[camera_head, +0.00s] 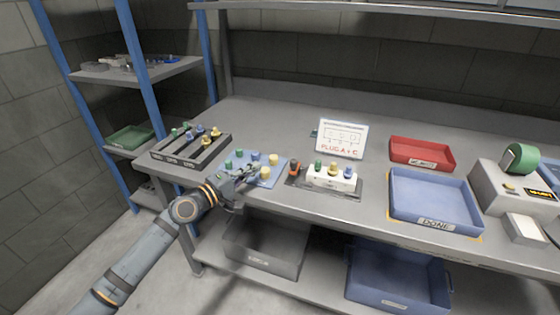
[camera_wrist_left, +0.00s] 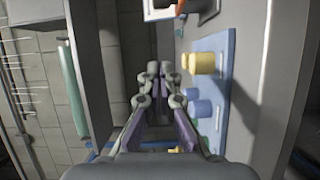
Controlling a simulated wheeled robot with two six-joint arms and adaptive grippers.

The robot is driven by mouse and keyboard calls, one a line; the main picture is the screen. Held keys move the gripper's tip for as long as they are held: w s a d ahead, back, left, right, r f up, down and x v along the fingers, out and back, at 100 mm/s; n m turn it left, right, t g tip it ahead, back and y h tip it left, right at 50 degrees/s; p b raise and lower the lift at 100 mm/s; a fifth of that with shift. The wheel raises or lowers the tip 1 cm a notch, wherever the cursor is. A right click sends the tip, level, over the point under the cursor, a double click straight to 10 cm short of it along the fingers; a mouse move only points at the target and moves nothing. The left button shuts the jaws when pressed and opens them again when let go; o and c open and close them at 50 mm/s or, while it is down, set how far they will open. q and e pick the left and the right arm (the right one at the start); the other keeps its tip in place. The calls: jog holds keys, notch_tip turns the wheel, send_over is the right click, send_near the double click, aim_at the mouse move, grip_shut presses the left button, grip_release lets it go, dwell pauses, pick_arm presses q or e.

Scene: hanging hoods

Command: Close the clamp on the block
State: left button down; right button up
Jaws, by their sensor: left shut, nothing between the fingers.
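The white block (camera_head: 345,182) sits on a dark base plate near the front edge of the bench, with green, yellow and blue plugs standing in its top. The clamp, with an orange-red handle (camera_head: 294,167), stands at the block's left end; whether it touches the block is too small to tell. An orange part (camera_wrist_left: 160,13) shows at the top of the left wrist view, apart from the fingers. My left gripper (camera_head: 250,174) is shut and empty at the blue mat, left of the clamp. Its fingertips (camera_wrist_left: 163,70) are together in the wrist view. My right gripper is not in view.
The blue mat (camera_head: 238,158) holds several yellow, blue and green plugs close beside my left gripper. A dark rack (camera_head: 178,160) stands further left. A card (camera_head: 342,138) stands behind the block. A red tray (camera_head: 420,152) and a blue tray (camera_head: 432,200) are to the right.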

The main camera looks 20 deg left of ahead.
aim_at(295, 163)
pick_arm(q)
jog(key=x, duration=0.7)
jog(key=shift+d+p, duration=0.25)
jog(key=shift+p, duration=0.1)
jog(key=shift+s+d+p, duration=0.2)
jog(key=shift+d+p, duration=0.1)
jog(key=shift+d, duration=0.3)
jog(key=shift+s+d+p, duration=0.2)
jog(key=shift+d+p, duration=0.1)
jog(key=shift+d, duration=0.3)
jog(key=shift+s+d, duration=0.2)
jog(key=shift+d, duration=0.3)
jog(key=shift+f, duration=0.2)
